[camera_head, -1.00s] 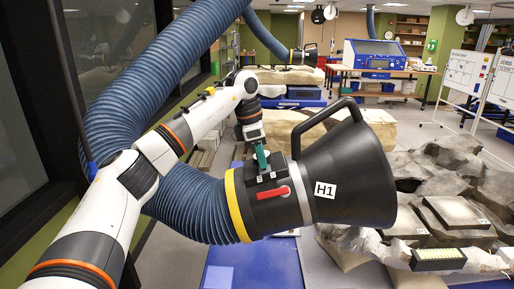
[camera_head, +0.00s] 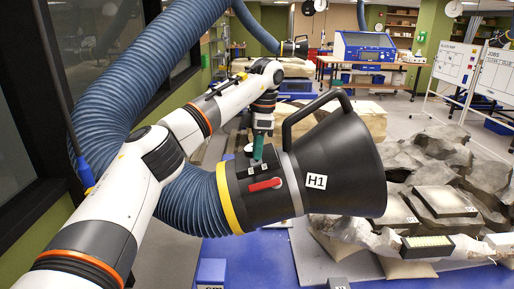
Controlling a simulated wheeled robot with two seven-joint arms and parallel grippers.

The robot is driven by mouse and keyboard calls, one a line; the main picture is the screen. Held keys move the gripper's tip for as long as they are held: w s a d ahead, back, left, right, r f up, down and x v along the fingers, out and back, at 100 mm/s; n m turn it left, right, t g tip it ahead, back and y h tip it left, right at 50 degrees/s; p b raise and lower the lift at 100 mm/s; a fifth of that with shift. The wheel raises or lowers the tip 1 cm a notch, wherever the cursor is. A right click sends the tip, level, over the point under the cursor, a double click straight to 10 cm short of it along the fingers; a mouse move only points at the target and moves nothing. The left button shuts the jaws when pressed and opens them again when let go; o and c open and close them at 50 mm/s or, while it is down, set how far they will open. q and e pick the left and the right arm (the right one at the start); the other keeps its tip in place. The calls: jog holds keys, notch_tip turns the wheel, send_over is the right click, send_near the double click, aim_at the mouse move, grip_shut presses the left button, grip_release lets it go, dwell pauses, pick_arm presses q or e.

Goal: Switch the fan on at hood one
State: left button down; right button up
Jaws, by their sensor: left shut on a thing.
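Hood one (camera_head: 335,165) is a black cone with an "H1" label, a black loop handle (camera_head: 315,112) and a yellow ring at its rear. It hangs on a ribbed blue hose (camera_head: 192,205). A red lever (camera_head: 265,185) lies flat on its collar. My left gripper (camera_head: 257,152) points down at the top of the collar, just behind the red lever. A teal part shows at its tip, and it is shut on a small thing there. The fingertips and the thing between them are too small to make out clearly.
Grey rocks (camera_head: 440,150) and a slab (camera_head: 443,202) lie right of the hood. A blue table surface (camera_head: 250,262) is below the hood. Dark windows stand at the left; a blue cabinet (camera_head: 365,47) stands far back.

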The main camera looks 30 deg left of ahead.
pick_arm(q)
jog(key=c, duration=1.6)
grip_release()
jog(key=shift+c, duration=0.2)
notch_tip(320, 180, up, 12)
jog(key=d, duration=0.1)
jog(key=shift+w, duration=0.4)
